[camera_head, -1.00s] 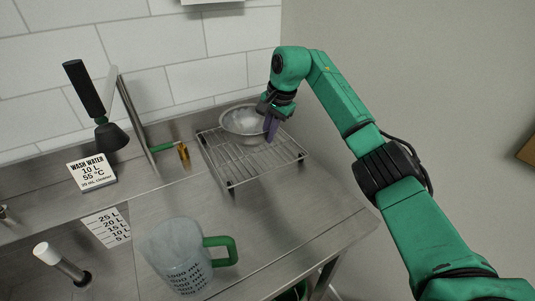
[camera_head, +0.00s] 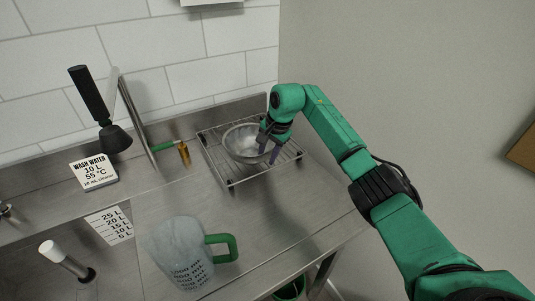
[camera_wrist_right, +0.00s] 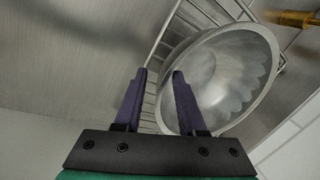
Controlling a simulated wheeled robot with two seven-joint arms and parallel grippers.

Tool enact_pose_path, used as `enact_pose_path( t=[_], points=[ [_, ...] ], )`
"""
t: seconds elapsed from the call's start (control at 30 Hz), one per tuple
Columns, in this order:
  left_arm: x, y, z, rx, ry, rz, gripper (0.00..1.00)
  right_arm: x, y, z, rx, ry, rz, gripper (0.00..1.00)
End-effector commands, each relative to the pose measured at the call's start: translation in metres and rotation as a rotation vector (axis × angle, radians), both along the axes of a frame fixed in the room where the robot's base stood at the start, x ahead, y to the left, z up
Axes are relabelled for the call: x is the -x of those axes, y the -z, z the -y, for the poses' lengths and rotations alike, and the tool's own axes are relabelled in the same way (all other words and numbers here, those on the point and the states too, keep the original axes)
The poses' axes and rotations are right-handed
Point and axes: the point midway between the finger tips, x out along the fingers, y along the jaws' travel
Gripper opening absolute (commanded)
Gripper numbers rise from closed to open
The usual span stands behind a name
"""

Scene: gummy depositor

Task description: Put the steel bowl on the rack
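The steel bowl (camera_head: 243,143) sits upright on the wire rack (camera_head: 232,182), over its middle and back part. In the right wrist view the bowl (camera_wrist_right: 225,75) shows its open inside, with rack wires behind it. My right gripper (camera_head: 268,153) is at the bowl's right side. Its two purple fingers (camera_wrist_right: 159,72) are apart, one outside the rim and one over the inside, with the near rim between them and a visible gap. Whether a finger touches the rim cannot be told. My left gripper is not in view.
A measuring jug (camera_head: 180,255) with a green handle stands at the front of the steel counter. A wash-water sign (camera_head: 93,172), a brass fitting (camera_head: 184,154) and a black-handled tap (camera_head: 90,95) are left of the rack. The counter right of the jug is clear.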

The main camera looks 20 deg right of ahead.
Motion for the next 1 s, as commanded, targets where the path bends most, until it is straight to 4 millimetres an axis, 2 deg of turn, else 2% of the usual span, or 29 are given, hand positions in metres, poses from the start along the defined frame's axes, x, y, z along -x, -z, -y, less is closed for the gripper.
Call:
enact_pose_path(
  t=[0.17,0.27,0.6,0.7,1.0],
  points=[
    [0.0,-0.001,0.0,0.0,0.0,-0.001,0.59,0.0,-0.004,0.0,-0.001,0.0,0.001,0.4],
    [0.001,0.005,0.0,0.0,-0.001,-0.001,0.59,0.002,-0.014,0.003,0.001,0.001,0.005,0.4],
    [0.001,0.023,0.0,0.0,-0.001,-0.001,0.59,0.022,-0.099,0.015,0.001,0.001,0.005,0.4],
    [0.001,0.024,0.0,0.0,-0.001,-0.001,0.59,0.025,-0.112,0.017,0.0,0.001,0.001,0.4],
    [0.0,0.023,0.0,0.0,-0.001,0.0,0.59,0.027,-0.118,0.017,0.0,0.001,-0.001,0.4]
  ],
)
